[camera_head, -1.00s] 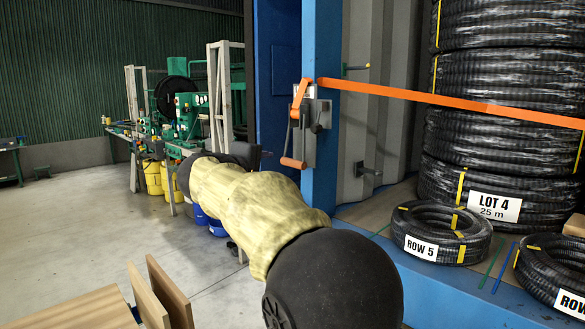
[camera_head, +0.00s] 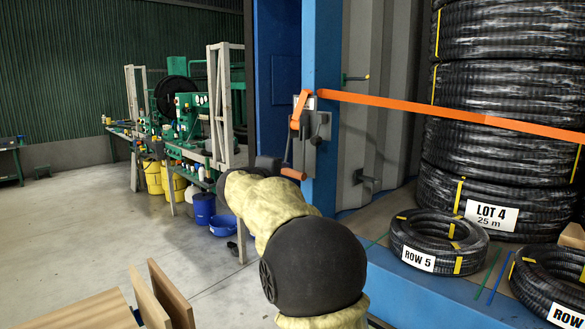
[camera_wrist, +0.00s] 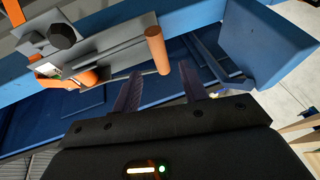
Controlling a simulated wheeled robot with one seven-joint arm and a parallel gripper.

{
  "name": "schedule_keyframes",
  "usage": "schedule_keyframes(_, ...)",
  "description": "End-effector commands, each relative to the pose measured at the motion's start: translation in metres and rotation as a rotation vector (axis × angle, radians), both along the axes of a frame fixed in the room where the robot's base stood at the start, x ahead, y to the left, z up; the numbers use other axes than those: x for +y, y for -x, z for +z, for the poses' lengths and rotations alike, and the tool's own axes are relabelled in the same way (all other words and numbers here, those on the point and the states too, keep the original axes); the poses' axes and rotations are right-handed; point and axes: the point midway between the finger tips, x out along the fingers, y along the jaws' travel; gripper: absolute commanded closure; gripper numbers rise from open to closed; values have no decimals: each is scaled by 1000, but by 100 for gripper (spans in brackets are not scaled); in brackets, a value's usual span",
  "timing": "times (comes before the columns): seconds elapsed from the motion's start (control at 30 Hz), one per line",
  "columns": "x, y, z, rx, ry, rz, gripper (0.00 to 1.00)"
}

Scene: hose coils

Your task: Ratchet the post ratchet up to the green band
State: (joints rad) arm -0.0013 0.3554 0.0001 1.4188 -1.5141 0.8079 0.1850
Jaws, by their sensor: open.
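The post ratchet (camera_head: 314,130) is a grey metal body on the blue post (camera_head: 328,60), with an orange strap (camera_head: 430,106) running right from it. Its lever hangs down and ends in an orange grip (camera_head: 293,174). In the wrist view the ratchet (camera_wrist: 105,42) is at the upper left, and the orange grip (camera_wrist: 157,50) is just beyond my fingertips. My gripper (camera_wrist: 160,82) is open and empty, with the grip near the gap between its fingers. In the head view my wrist partly hides it. A small whitish-green patch (camera_wrist: 47,70) shows on the ratchet; I cannot make out a green band.
Large black hose coils (camera_head: 500,110) are stacked right of the post. A ROW 5 coil (camera_head: 437,235) lies on the blue-edged floor. A green machine bench (camera_head: 185,125) stands at the back left. Wooden boards (camera_head: 160,290) are at the lower left.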

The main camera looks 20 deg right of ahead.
Motion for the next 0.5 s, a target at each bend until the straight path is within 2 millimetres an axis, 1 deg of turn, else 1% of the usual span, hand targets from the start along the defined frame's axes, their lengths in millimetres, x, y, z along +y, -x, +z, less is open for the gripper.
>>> schedule_keyframes(0.03,-8,-6,2,2,-1,-4,57)
schedule_keyframes(0.3,-41,-37,-7,3,-1,-3,57)
schedule_keyframes(0.4,-50,-46,-10,1,-1,-2,57)
schedule_keyframes(0.5,-55,-51,-12,1,-1,-1,57)
